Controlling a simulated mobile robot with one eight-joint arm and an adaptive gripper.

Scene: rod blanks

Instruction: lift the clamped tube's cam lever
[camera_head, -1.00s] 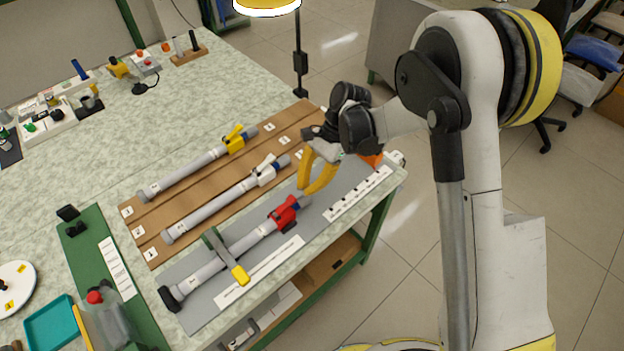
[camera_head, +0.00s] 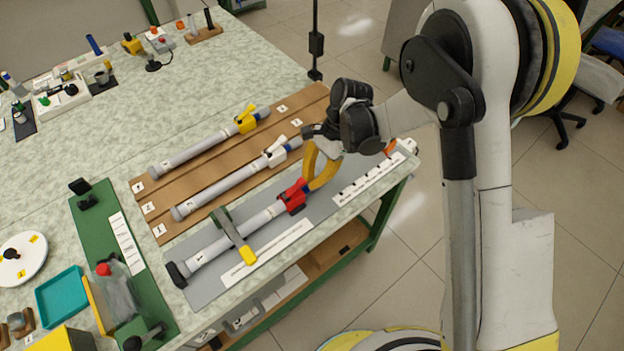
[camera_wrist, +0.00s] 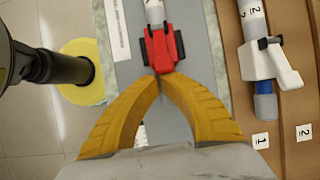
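The clamped tube (camera_head: 213,250) is pale grey and lies along a grey mat at the table's front edge, held down by a dark bar with a yellow end (camera_head: 247,256). Its red collar with the cam lever (camera_head: 293,196) is at the end nearer my arm; it also shows at the top of the wrist view (camera_wrist: 162,48). My gripper (camera_head: 307,183) has yellow curved fingers. In the wrist view their tips (camera_wrist: 159,77) come together at the near end of the red part, seemingly touching it. I see nothing clearly held between them. The lever's exact angle is hard to tell.
Two more tubes, one with a white lever (camera_head: 275,153) and one with a yellow lever (camera_head: 246,120), lie on the brown board (camera_head: 158,228) behind. A green mat (camera_head: 90,235), teal tray (camera_head: 62,295) and clear bottle (camera_head: 118,290) stand at left.

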